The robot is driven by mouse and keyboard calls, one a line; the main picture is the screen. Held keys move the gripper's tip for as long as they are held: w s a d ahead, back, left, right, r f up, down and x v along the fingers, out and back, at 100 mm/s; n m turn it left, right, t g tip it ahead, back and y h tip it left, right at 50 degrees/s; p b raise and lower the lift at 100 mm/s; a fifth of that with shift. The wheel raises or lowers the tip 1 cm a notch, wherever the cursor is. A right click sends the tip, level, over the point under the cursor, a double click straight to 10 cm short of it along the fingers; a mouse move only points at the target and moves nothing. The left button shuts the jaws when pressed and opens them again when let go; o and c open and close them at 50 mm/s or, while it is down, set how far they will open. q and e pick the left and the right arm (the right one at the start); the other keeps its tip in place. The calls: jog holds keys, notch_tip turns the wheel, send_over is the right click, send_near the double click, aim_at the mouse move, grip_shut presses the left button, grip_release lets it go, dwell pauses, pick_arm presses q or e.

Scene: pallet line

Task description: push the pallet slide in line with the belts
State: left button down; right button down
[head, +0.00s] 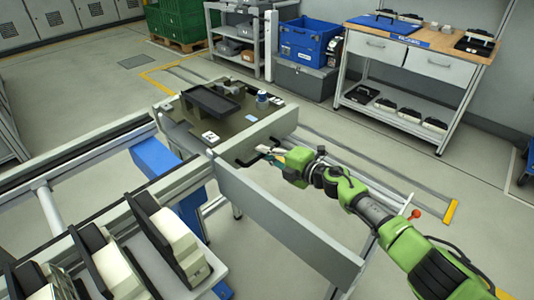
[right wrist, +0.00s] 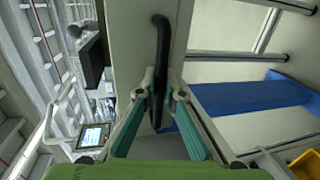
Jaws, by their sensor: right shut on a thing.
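The pallet slide (head: 244,127) stands at the end of the belts, with a dark deck and a pale grey side panel. Its near corner is close to the end of the near belt rail (head: 190,178); I cannot tell whether they line up exactly. A black bar handle (right wrist: 161,62) is fixed to the pale panel. My right gripper (head: 263,151) is shut on this handle, its fingers (right wrist: 165,97) on either side of the bar in the right wrist view. My left gripper is not in view.
A black tray (head: 210,102) and small items lie on the slide's deck. A long grey panel (head: 285,225) runs toward the lower right. Several pale, black-edged units (head: 165,240) stand front left. Floor tracks end in a yellow bar (head: 450,212). A workbench (head: 420,40) stands behind.

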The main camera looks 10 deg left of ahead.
jog(key=c, duration=2.2)
grip_release()
jog(key=shift+w+a+r, duration=0.1)
jog(key=shift+a+r, duration=0.05)
jog(key=shift+o, duration=0.2)
jog(key=shift+d, duration=0.35)
jog(key=v, duration=1.1)
jog(key=shift+s, duration=0.3)
jog(key=shift+d, duration=0.15)
